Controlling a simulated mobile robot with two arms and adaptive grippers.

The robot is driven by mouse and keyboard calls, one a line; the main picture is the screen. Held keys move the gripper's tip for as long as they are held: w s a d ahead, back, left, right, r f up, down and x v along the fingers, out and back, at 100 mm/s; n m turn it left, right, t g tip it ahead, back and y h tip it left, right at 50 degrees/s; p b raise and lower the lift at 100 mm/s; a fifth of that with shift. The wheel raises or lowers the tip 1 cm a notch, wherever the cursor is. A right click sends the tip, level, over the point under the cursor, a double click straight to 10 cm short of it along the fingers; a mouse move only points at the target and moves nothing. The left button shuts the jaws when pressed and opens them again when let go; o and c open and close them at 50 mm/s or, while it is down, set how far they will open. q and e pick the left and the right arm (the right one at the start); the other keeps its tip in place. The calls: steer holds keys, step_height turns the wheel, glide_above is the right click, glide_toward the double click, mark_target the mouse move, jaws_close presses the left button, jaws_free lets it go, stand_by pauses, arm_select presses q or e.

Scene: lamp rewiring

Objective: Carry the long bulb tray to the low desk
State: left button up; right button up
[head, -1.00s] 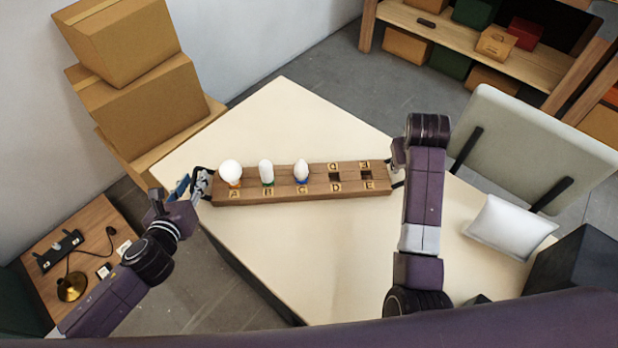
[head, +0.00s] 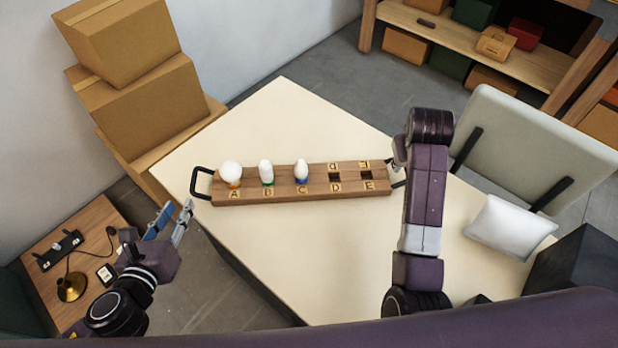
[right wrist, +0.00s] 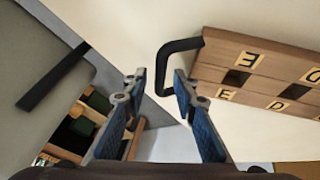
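The long wooden bulb tray (head: 300,195) lies on the cream table (head: 290,270). Its slots are lettered A to E. White bulbs stand at A (head: 231,172), B (head: 266,171) and C (head: 301,170); D and E are empty. The tray's left black handle (head: 198,184) is free. My left gripper (head: 172,220) is open and empty, below and left of that handle. My right gripper (right wrist: 160,82) is open, its fingertips on either side of the right black handle (right wrist: 164,68), with gaps showing. My right arm partly hides that end in the head view.
A low wooden desk (head: 87,222) at left holds a brass lamp base (head: 71,288) and small parts. Stacked cardboard boxes (head: 150,105) stand behind it. A grey panel (head: 540,140) and white cushion (head: 510,226) are at right; shelves (head: 450,28) stand at the back.

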steer(key=v, duration=1)
